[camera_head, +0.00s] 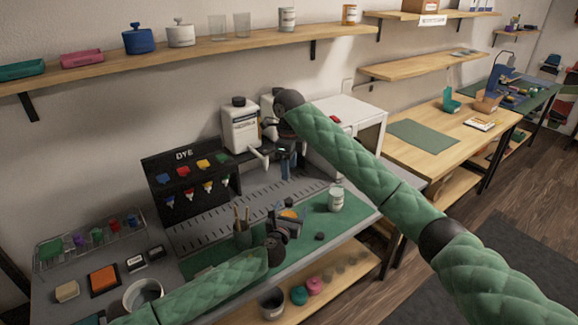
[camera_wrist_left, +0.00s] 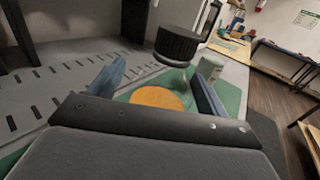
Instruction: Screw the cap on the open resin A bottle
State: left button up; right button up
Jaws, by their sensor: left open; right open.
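A small labelled white container (camera_head: 336,199) stands upright on the green mat; it also shows beyond my left gripper in the left wrist view (camera_wrist_left: 210,66). I cannot read its label or tell whether its top is open. A small dark round piece (camera_head: 320,236), possibly a cap, lies on the mat in front of it. My left gripper (camera_head: 290,220) is open over the mat, with an orange disc (camera_wrist_left: 158,98) showing between its fingers. My right gripper (camera_head: 286,165) is open above the bench, beside the large white bottle (camera_head: 240,127) with a black cap.
A black ribbed cylinder (camera_wrist_left: 177,45) shows ahead of the left fingers; I cannot tell what it is. A black dye rack (camera_head: 190,180) stands left, and a cup with brushes (camera_head: 242,232) is beside my left gripper. A white box-shaped machine (camera_head: 350,118) stands behind. The mat's right end has free room.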

pick_arm(q)
jog(key=shift+b+v, duration=0.8)
jog(key=shift+v, duration=3.1)
